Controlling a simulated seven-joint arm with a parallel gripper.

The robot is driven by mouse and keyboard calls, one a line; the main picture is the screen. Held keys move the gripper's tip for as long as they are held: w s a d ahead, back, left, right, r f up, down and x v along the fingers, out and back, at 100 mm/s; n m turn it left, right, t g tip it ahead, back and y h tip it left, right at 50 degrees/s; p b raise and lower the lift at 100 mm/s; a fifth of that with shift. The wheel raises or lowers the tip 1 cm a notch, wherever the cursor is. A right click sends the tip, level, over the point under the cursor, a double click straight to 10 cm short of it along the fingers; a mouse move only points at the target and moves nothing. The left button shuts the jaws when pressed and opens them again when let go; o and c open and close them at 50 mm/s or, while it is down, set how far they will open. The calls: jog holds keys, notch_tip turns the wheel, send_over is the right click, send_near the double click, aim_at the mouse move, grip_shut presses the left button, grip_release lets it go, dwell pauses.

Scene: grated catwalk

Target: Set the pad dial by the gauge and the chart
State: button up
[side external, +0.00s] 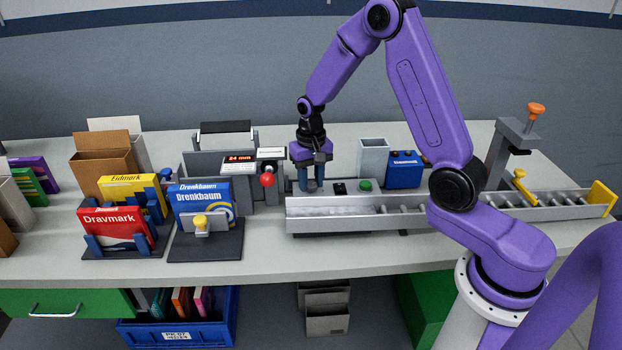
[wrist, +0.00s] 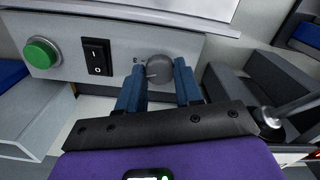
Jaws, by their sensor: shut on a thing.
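The pad dial, a round grey knob (wrist: 158,68), sits on a light grey panel in the wrist view, with a small mark like a 3 at its left. My gripper (wrist: 160,82) is shut on the knob, one blue finger on each side. In the side view my gripper (side external: 312,182) points down at the left end of the metal trough and hides the knob. The gauge (side external: 240,158) has a red lit display that seems to read 24 mm. A small card (side external: 270,154) stands right of it; its print is too small to read, and I cannot tell whether it is the chart.
A black rocker switch (wrist: 97,56) and a green button (wrist: 41,52) share the knob's panel. A red ball-topped lever (side external: 267,180) stands close left of my gripper. A metal trough (side external: 350,222) runs right. Drenkbaum, Eidmark and Dravmark boxes (side external: 118,228) stand at the left.

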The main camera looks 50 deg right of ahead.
aim_at(311, 184)
jog(key=n, duration=0.4)
jog(key=shift+n, duration=0.4)
dwell(0.4)
jog(key=o, duration=1)
jog(key=shift+o, duration=0.2)
jog(key=shift+r, duration=0.1)
notch_tip(311, 184, up, 17)
jog(key=shift+r, duration=0.15)
jog(key=shift+a, duration=0.1)
